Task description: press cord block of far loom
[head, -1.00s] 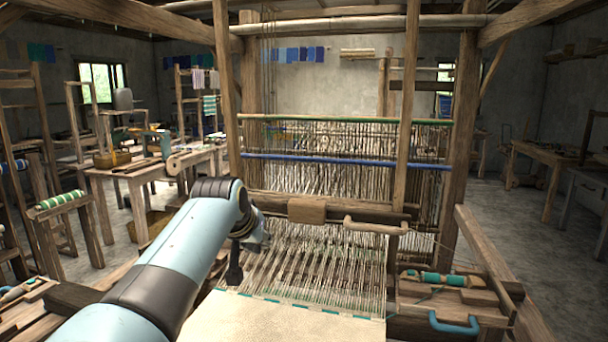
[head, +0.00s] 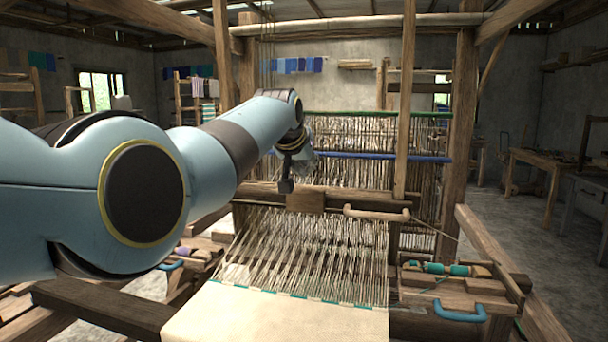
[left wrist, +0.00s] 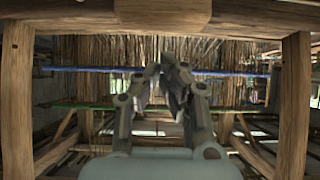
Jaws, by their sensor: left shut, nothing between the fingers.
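A wooden block (head: 305,201) sits midway along the loom's crossbeam (head: 350,201); I cannot tell whether it is the cord block. A similar block (left wrist: 162,11) shows at the top edge in the left wrist view. My left gripper (head: 286,187) is shut and empty, pointing down at the block's upper left in the head view. I cannot tell whether it touches. Its fingers (left wrist: 172,62) meet in the left wrist view, in front of warp threads and a blue bar (left wrist: 95,69). Thin cords (head: 266,55) hang at the upper left. My right gripper is not in view.
Wooden posts (head: 462,120) frame the loom. A wooden handle (head: 375,213) sits right of the block. Cream cloth (head: 280,315) and stretched warp threads (head: 310,250) lie in front. A side bench (head: 455,300) holds a green spool and a blue handle (head: 458,314).

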